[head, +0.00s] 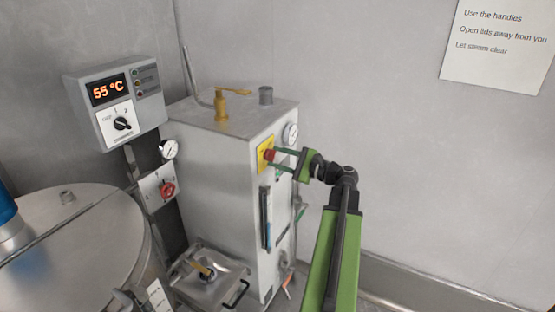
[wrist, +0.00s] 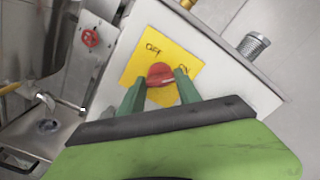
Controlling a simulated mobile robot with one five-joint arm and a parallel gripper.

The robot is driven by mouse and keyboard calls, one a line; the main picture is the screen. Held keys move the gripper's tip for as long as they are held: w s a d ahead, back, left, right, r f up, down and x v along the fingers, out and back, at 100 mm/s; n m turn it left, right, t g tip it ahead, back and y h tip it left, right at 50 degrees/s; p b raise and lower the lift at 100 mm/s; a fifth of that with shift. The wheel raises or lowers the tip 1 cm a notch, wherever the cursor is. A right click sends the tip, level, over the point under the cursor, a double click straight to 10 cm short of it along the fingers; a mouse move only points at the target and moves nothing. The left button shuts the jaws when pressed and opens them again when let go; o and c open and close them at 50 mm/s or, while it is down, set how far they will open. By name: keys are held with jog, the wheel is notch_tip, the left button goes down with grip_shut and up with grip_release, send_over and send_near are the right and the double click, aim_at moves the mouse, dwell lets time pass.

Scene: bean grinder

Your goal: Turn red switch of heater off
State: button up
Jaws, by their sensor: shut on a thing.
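The red switch (wrist: 160,74) is a round red knob on a yellow plate (wrist: 133,66) with black lettering; "OFF" reads at the plate's upper left in the wrist view. In the head view the red switch (head: 269,155) sits on the yellow plate (head: 262,152) near the top of the front of the steel heater (head: 212,165). My gripper (head: 275,159) reaches it from the right. In the wrist view my gripper's green fingers (wrist: 160,85) are on both sides of the knob, shut on it. The second label is partly hidden by the right finger.
A control box (head: 116,98) reading 55 °C with a black dial hangs at left. A red valve knob (head: 168,190) is below it. A pressure gauge (head: 290,134) is just above my gripper. A large round steel vessel (head: 75,240) stands at lower left.

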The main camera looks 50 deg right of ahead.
grip_shut()
jog(key=shift+a+f, duration=0.1)
jog(key=shift+a, duration=0.05)
jog(key=shift+n, duration=0.4)
jog(key=n, duration=0.2)
jog(key=shift+n, duration=0.3)
jog(key=n, duration=0.4)
jog(key=shift+n, duration=0.3)
jog(key=n, duration=0.5)
jog(key=shift+n, duration=2.4)
jog(key=shift+d, duration=0.2)
